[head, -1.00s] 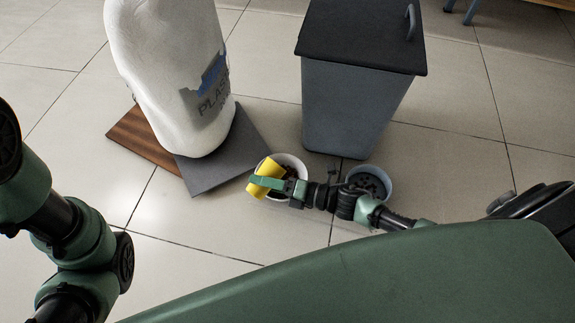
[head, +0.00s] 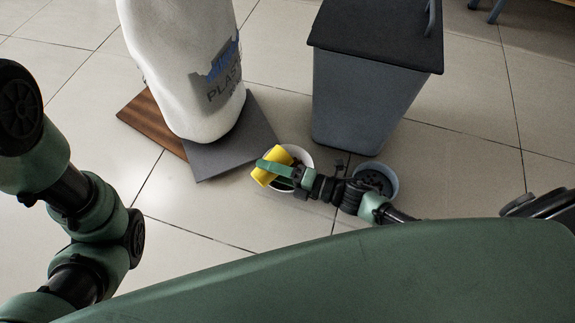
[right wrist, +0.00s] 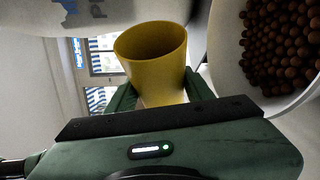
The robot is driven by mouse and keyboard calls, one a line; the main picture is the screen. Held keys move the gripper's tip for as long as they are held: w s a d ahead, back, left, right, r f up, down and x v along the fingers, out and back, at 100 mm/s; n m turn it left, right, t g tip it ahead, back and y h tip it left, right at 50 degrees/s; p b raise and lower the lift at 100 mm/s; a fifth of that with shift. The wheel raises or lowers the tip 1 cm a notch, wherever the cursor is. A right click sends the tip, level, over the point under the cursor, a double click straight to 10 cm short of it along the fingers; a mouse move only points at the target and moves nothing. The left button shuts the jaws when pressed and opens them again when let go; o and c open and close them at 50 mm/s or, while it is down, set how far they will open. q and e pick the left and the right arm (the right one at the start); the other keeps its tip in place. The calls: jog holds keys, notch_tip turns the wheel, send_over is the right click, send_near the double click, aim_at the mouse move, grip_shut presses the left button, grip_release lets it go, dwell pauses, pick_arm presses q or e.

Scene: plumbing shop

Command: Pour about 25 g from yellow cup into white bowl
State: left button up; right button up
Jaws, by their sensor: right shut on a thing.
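The yellow cup (head: 268,176) is held tilted at the near-left side of the white bowl (head: 308,154), partly covering it in the head view. My right gripper (head: 275,168) is shut on the cup. In the right wrist view the yellow cup (right wrist: 152,62) sits between the green fingers, and no contents show on the part of its inside that I see. The white bowl (right wrist: 228,75) is beside it on the right, with many round brown pellets (right wrist: 282,45) in it. My left gripper is out of view; only left arm links show.
A blue-grey bowl (head: 392,176) with dark contents stands right of the white bowl. A dark-lidded grey bin (head: 365,95) stands behind. A large white sack (head: 180,70) rests on a grey slab (head: 235,150) and a brown board (head: 150,125). Tiled floor in front is clear.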

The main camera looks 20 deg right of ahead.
jog(key=shift+w+d+r+m, duration=0.1)
jog(key=shift+d+r+m, duration=0.1)
jog(key=shift+r+m, duration=0.5)
dwell(2.0)
